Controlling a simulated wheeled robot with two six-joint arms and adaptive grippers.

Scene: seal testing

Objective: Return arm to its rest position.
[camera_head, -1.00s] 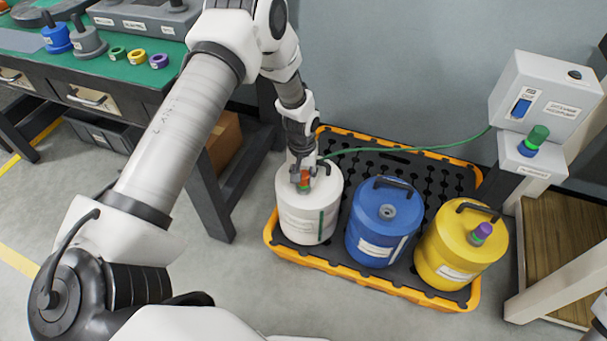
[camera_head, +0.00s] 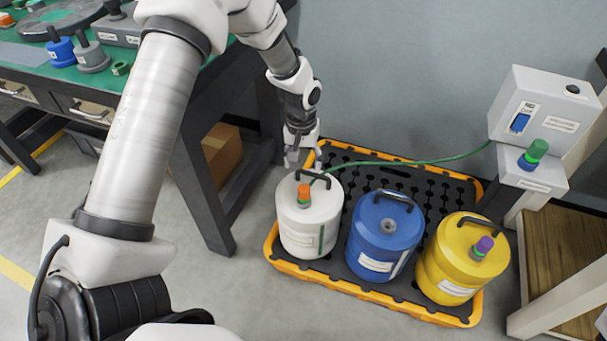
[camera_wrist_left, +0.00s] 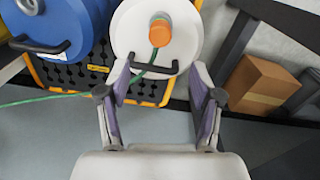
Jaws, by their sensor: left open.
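My left arm comes in from the left in the head view. Its gripper (camera_head: 304,158) is open and empty, just behind and above the white canister (camera_head: 307,232). An orange cap (camera_head: 304,192) sits on the white canister's top, with a green hose running to it. In the left wrist view the open fingers (camera_wrist_left: 158,105) point toward the white canister (camera_wrist_left: 185,35) and its orange cap (camera_wrist_left: 159,32), with nothing between them. My right gripper is not in view.
A blue canister (camera_head: 384,238) and a yellow canister (camera_head: 459,262) stand beside the white one on the orange-rimmed pallet (camera_head: 345,285). A grey control box (camera_head: 545,108) is at right. A green-topped workbench (camera_head: 70,75) is at left, with a cardboard box (camera_head: 222,150) near its legs.

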